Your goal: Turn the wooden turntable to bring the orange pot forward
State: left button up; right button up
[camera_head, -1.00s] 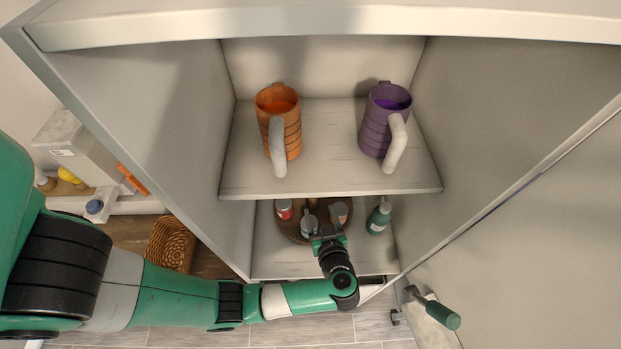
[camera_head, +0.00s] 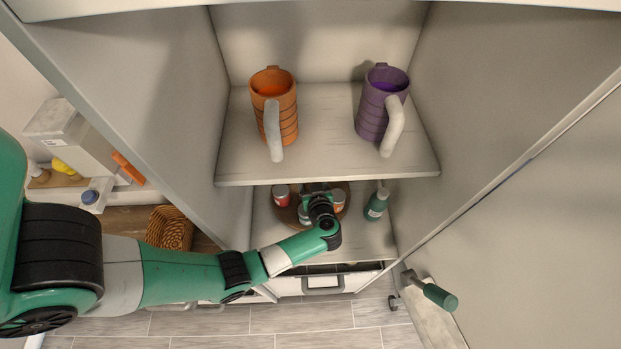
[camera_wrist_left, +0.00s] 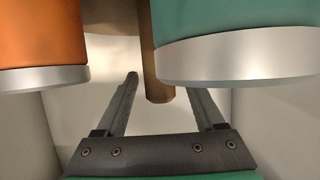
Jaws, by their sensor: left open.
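The wooden turntable (camera_head: 286,214) sits on the lower shelf, partly hidden by my arm. It carries several small pots, among them a red one with a pale top (camera_head: 281,194) at its left. My left gripper (camera_head: 316,188) reaches in over it. In the left wrist view, an orange pot (camera_wrist_left: 40,40) with a silver band is at upper left and a teal pot (camera_wrist_left: 225,40) with a silver band at upper right. A wooden peg (camera_wrist_left: 157,80) shows between the open fingers of my left gripper (camera_wrist_left: 163,86); contact cannot be told. My right gripper is out of view.
An orange mug (camera_head: 286,113) and a purple mug (camera_head: 372,115) stand on the upper shelf (camera_head: 325,165). A green bottle (camera_head: 376,205) stands right of the turntable. Cabinet walls close both sides. A drawer (camera_head: 350,282) lies below, and a basket (camera_head: 170,228) outside left.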

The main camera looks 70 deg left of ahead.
pick_arm(q)
grip_shut()
dwell(1.3)
